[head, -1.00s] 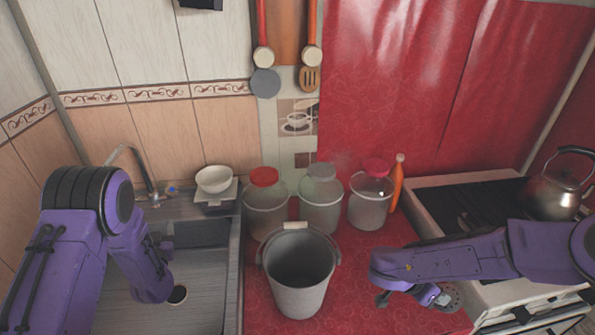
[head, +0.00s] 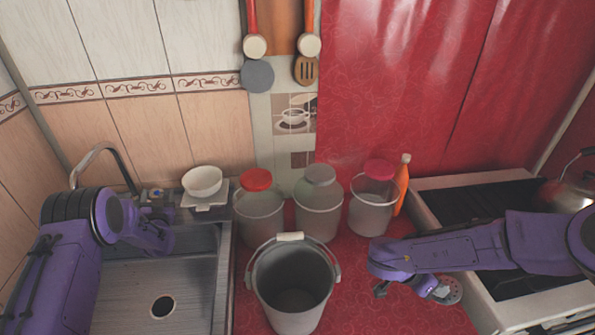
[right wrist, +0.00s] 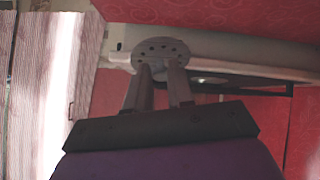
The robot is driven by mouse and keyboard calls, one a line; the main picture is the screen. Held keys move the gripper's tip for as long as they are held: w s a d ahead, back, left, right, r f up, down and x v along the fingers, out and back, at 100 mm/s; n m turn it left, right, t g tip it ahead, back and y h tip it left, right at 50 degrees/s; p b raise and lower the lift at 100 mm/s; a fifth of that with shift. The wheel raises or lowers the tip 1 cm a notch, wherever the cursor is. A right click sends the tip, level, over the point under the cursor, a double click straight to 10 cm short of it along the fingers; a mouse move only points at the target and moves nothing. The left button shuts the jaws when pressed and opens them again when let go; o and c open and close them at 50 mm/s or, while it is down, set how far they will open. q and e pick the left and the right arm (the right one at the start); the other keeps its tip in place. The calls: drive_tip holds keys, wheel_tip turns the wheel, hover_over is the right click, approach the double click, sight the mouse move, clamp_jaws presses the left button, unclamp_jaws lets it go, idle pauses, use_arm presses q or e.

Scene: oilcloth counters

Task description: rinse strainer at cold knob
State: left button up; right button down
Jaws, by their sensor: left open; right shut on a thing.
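The strainer, a round grey disc with holes (head: 449,289), is held at the right over the red counter, by the stove's front edge. My right gripper (head: 433,290) is shut on it; the right wrist view shows the disc (right wrist: 160,50) at the fingertips (right wrist: 158,78). A small blue knob (head: 156,193) is at the back of the sink, right of the curved faucet (head: 105,150). My left gripper (head: 152,212) is open, just in front of the knob. Its fingers are small and partly hidden by my purple wrist, so I cannot tell whether they touch the knob.
The sink (head: 190,275) has a dark round drain. A grey bucket (head: 292,310) stands in the middle, before several lidded containers (head: 260,220). An orange bottle (head: 402,185), the stove (head: 570,300) and a kettle (head: 575,190) are right. A white bowl (head: 202,181) sits behind the sink.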

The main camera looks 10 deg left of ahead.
use_arm(q)
drive_tip(key=shift+w+a+r, duration=0.1)
drive_tip(key=shift+w+a, duration=0.05)
drive_tip(key=shift+w, duration=0.05)
drive_tip(key=shift+s+r, duration=0.3)
drive_tip(key=shift+s, duration=0.1)
drive_tip(key=shift+w+f, duration=0.1)
drive_tip(key=shift+w, duration=0.05)
drive_tip(key=c, duration=1)
drive_tip(key=shift+m+t+h+b, duration=0.3)
drive_tip(key=shift+m+t+h, duration=0.1)
drive_tip(key=shift+m+h, duration=1.65)
use_arm(e)
drive_tip(key=shift+s, duration=0.25)
use_arm(q)
drive_tip(key=o, duration=1)
